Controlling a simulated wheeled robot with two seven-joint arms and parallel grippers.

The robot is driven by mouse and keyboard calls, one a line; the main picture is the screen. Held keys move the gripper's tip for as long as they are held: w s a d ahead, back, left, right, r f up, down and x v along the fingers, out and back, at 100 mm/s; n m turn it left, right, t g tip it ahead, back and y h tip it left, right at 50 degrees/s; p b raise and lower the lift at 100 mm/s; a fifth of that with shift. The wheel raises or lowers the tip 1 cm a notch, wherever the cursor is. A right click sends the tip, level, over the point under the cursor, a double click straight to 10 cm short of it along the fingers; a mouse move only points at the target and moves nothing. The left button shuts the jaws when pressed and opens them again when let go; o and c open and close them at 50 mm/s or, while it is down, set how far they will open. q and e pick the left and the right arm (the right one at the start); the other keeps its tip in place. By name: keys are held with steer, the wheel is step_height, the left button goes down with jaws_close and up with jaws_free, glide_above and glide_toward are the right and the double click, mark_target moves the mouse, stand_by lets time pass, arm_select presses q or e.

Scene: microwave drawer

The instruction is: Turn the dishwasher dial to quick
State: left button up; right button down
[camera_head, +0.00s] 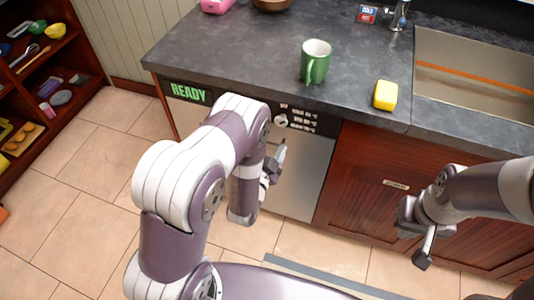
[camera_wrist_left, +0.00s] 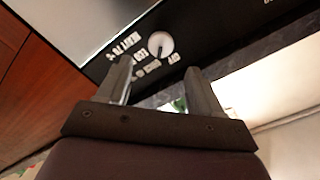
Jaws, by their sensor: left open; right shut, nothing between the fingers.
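The dishwasher (camera_head: 303,172) is under the dark counter, with a black control strip along its top. Its round white dial (camera_head: 281,121) sits on that strip beside several lines of white lettering, and a green READY display glows at the left. In the left wrist view the dial (camera_wrist_left: 160,44) has a small dark mark, with labels around its lower side; its exact setting is unclear. My left gripper (camera_wrist_left: 158,72) is open, its two fingers either side of the line to the dial, apart from it. My right gripper (camera_head: 421,255) is shut and empty before the wooden cabinet.
A sink (camera_head: 470,75) is at the right. A dark red shelf (camera_head: 45,85) with dishes is at the far left.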

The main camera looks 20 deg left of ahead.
arm_select(q)
steer(key=s, duration=0.5)
steer(key=shift+s+a, duration=0.1)
steer(key=shift+s, duration=0.3)
